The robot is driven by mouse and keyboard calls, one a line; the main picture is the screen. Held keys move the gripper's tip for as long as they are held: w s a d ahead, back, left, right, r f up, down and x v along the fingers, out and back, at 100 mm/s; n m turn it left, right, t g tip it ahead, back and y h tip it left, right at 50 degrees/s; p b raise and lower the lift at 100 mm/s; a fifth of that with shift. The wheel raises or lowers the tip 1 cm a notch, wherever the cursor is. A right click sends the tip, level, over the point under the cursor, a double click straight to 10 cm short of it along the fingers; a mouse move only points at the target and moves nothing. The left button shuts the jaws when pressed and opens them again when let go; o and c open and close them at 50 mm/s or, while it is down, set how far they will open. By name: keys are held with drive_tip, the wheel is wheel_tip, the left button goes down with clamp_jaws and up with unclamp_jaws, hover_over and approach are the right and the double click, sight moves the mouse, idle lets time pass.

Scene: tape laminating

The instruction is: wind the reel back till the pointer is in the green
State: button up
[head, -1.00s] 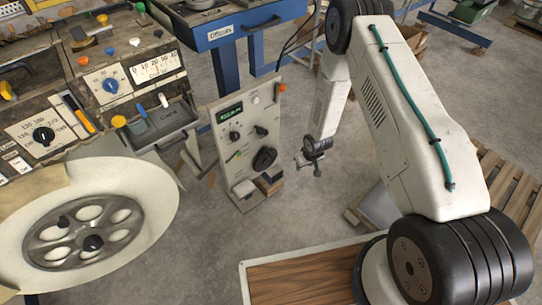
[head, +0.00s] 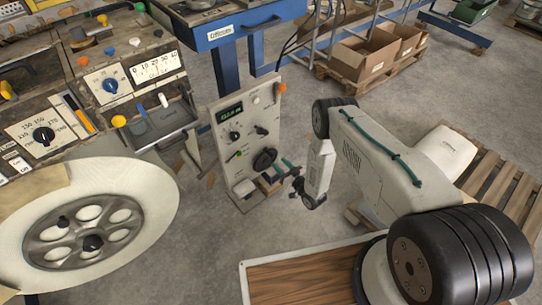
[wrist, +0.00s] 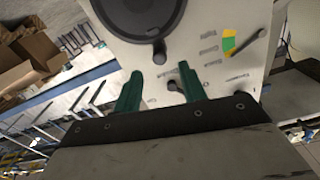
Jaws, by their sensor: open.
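The upright pale control panel (head: 262,105) stands on the floor in the middle of the head view. Its round black wheel (head: 264,159) also shows at the top of the wrist view (wrist: 140,14), with a small dark handle (wrist: 159,52) at its rim. A green-and-yellow patch (wrist: 229,43) is on the panel, with a dark pointer bar (wrist: 246,43) beside it; its exact reading is unclear. My gripper (wrist: 158,72) is open, teal fingers facing the panel. The handle appears in line with the finger gap, not gripped. In the head view, my gripper (head: 290,168) is just right of the wheel.
A machine with dials (head: 105,84) and a large spoked white reel (head: 150,200) fills the left. A blue bench (head: 235,30) stands behind the panel. Cardboard boxes (head: 366,55) and a wooden pallet (head: 510,180) are to the right. Bare floor lies around the panel.

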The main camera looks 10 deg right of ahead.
sight(271, 154)
drive_tip(key=x, duration=0.7)
drive_tip(key=shift+a, duration=0.1)
clamp_jaws()
